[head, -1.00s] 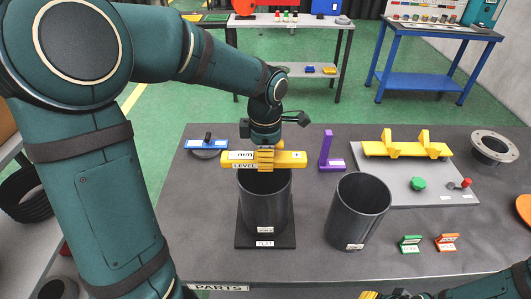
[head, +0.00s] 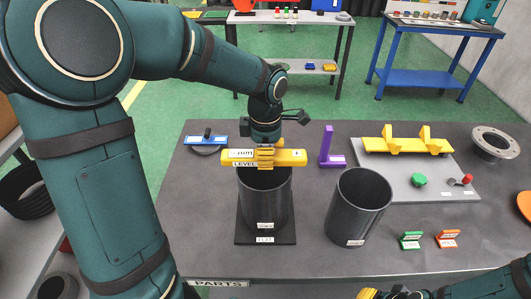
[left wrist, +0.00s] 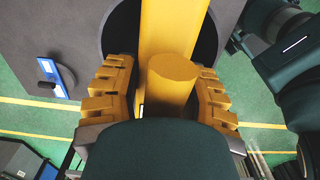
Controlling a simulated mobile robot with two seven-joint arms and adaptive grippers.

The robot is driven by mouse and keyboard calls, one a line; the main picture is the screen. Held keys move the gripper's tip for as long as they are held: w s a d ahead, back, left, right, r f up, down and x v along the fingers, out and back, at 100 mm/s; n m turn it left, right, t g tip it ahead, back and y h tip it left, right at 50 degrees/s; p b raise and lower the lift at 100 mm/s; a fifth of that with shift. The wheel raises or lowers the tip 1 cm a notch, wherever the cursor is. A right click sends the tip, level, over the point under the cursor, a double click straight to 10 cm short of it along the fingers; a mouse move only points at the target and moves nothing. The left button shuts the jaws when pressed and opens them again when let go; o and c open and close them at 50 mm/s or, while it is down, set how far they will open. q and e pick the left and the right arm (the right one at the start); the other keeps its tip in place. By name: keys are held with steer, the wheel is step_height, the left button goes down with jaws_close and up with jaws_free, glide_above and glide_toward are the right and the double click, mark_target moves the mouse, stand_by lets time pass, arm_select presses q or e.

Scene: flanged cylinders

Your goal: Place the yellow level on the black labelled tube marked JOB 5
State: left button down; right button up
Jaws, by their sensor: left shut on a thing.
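The yellow level (head: 238,158) lies crosswise at the mouth of the left black tube (head: 264,203); I cannot tell whether it touches the rim. My left gripper (head: 265,157) is shut on the middle of the level from above. In the left wrist view, the gripper's yellow fingers (left wrist: 172,95) flank the level's raised grip, and the level's bar (left wrist: 178,25) crosses the dark tube mouth. A second black tube (head: 358,207) stands to the right, open and empty at the top. Both tubes bear small white labels too blurred to read. My right gripper (head: 372,294) is partly cut off at the bottom edge.
The left tube stands on a dark square plate (head: 250,239). A purple angle piece (head: 327,147), a grey board with a yellow rail (head: 408,146), a flanged ring (head: 495,143), and green (head: 411,241) and orange (head: 448,239) signs share the table. A blue-handled tool (head: 206,140) lies behind left.

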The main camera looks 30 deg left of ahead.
arm_select(q)
steer(key=shift+f+b, duration=0.75)
steer(key=shift+f, duration=0.4)
steer(key=shift+c, duration=2.2)
jaws_free()
step_height(320, 180, up, 12)
steer(key=shift+r, duration=0.1)
